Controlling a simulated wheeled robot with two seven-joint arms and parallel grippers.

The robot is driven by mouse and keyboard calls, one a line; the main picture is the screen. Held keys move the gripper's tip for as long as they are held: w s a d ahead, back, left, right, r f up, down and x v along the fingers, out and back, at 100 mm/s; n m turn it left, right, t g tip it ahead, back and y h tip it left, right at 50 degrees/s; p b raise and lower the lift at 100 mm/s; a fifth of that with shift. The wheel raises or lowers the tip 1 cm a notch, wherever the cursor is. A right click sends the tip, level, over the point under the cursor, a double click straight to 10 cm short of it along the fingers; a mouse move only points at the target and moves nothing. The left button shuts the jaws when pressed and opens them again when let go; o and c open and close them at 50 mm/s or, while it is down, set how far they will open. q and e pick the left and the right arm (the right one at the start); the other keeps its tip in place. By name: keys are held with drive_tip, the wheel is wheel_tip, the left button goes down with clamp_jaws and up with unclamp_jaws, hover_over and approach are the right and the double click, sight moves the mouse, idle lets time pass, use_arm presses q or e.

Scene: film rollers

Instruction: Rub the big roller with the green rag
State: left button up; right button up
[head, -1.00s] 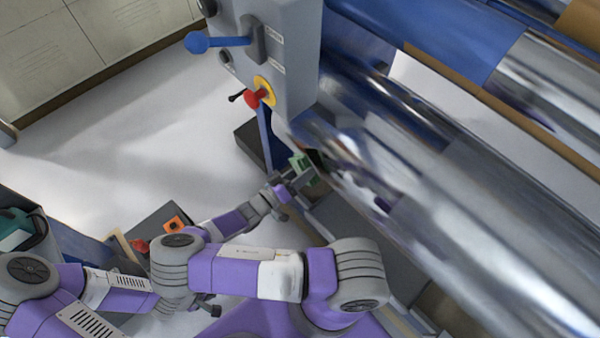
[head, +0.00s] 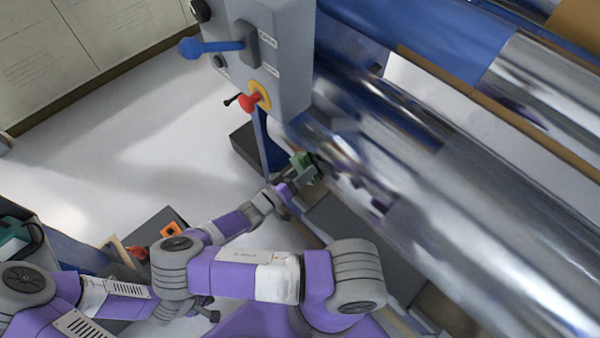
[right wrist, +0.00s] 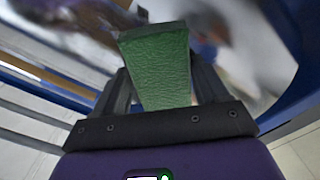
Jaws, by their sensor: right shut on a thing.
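The big roller (head: 440,220) is a shiny, mirror-like metal cylinder running diagonally from the machine's end housing to the lower right in the head view. The green rag (head: 303,166) is at the roller's left end, close against its side. My right gripper (head: 297,176) is shut on the rag. In the right wrist view, the rag (right wrist: 160,68) stands up as a flat green pad between the fingers of my right gripper (right wrist: 165,95), with blurred shiny metal beyond. Whether it touches the roller is unclear. My left gripper (head: 209,308) is mostly hidden behind my right arm.
The grey end housing (head: 285,70) carries a blue lever (head: 212,46) and a red knob (head: 250,102). Another roller with a blue section (head: 430,35) lies above. A dark box with an orange panel (head: 172,230) stands low left. White floor is open at left.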

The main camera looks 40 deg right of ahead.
sight(325, 179)
drive_tip(key=shift+d, duration=0.1)
drive_tip(key=shift+s+d+p, duration=0.2)
drive_tip(key=shift+s+p, duration=0.65)
drive_tip(key=shift+s, duration=1.45)
drive_tip(key=shift+s+d+p, duration=0.2)
drive_tip(key=shift+s+p, duration=0.6)
drive_tip(key=shift+s, duration=1.45)
drive_tip(key=shift+s+d+p, duration=0.2)
drive_tip(key=shift+s+p, duration=0.65)
drive_tip(key=shift+s, duration=1.45)
drive_tip(key=shift+w+a, duration=0.2)
drive_tip(key=shift+w, duration=1.05)
drive_tip(key=shift+w+a+b, duration=0.1)
drive_tip(key=shift+w+b, duration=0.35)
drive_tip(key=shift+w, duration=1.85)
drive_tip(key=shift+w+a+b, duration=0.2)
drive_tip(key=shift+w+b, duration=0.2)
drive_tip(key=shift+w, duration=1.2)
drive_tip(key=shift+w+f+b, duration=0.1)
drive_tip(key=shift+w+b, duration=0.3)
drive_tip(key=shift+w, duration=1.35)
